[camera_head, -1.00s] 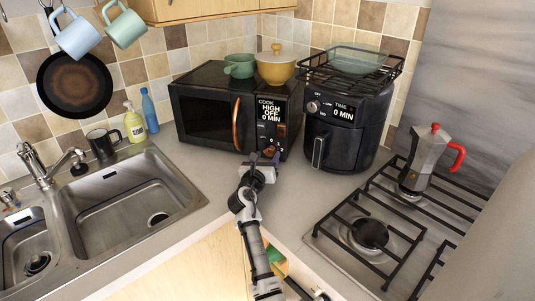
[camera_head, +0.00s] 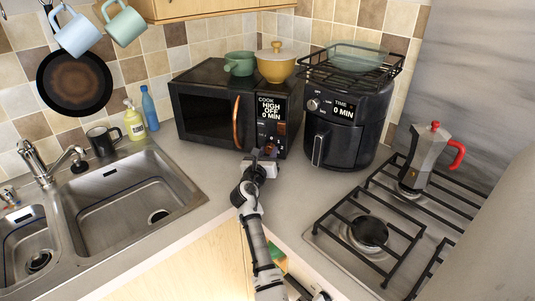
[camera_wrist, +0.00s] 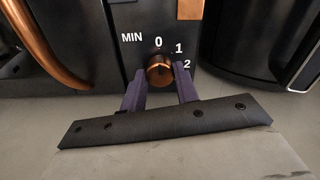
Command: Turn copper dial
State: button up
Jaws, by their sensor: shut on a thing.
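The black microwave (camera_head: 206,117) stands on the counter against the tiled wall. Its display (camera_head: 270,109) reads COOK HIGH OFF 0 MIN. The lower copper dial (camera_wrist: 159,71) is on its control panel, with MIN, 0, 1 and 2 printed around it. My gripper (camera_wrist: 160,80) has one purple finger on each side of this dial and is shut on it. In the head view my gripper (camera_head: 262,160) is at the bottom of the panel and hides much of the dial.
The microwave's copper handle (camera_head: 236,124) is left of the panel. A black air fryer (camera_head: 342,130) stands close on the right. A green cup (camera_head: 240,65) and yellow pot (camera_head: 276,68) sit on the microwave. The sink is left, the stove with a moka pot (camera_head: 427,157) right.

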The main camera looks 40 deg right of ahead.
jog(key=m+b, duration=0.1)
jog(key=m, duration=0.3)
jog(key=shift+f, duration=0.1)
jog(key=m+b, duration=0.1)
jog(key=m, duration=0.3)
jog(key=shift+m, duration=0.3)
jog(key=m+b, duration=0.2)
jog(key=m, duration=0.2)
jog(key=shift+b, duration=0.3)
jog(key=shift+m+b, duration=1.15)
jog(key=shift+m, duration=1.35)
jog(key=o, duration=1)
jog(key=shift+c, duration=0.2)
